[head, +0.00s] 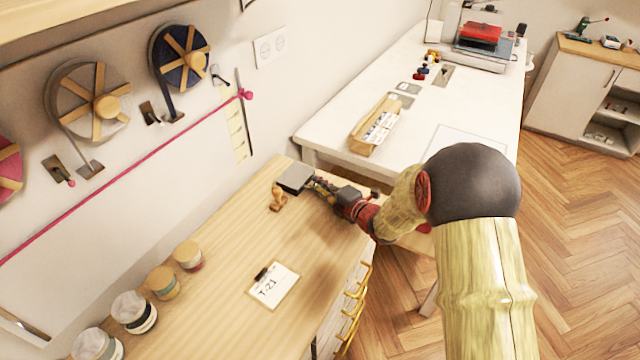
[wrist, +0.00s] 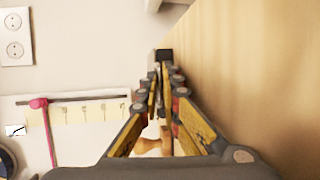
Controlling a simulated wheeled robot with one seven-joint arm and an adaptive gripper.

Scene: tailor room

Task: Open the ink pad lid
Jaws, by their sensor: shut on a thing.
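The ink pad (head: 294,177) is a small dark grey square at the far end of the wooden worktop. My gripper (head: 312,184) reaches it from the right, low over the worktop, with its fingertips at the pad's right edge. In the wrist view my gripper (wrist: 163,72) has its fingers close together on a dark edge of the ink pad (wrist: 163,54). It is shut on what seems to be the lid. The fingers hide the held edge, and I cannot tell how far the lid is raised.
A wooden stamp (head: 278,198) stands just in front of the pad. A label card (head: 274,287) and several jars (head: 187,255) are nearer on the wooden worktop (head: 235,250). A white table (head: 330,145) stands behind. The worktop's middle is clear.

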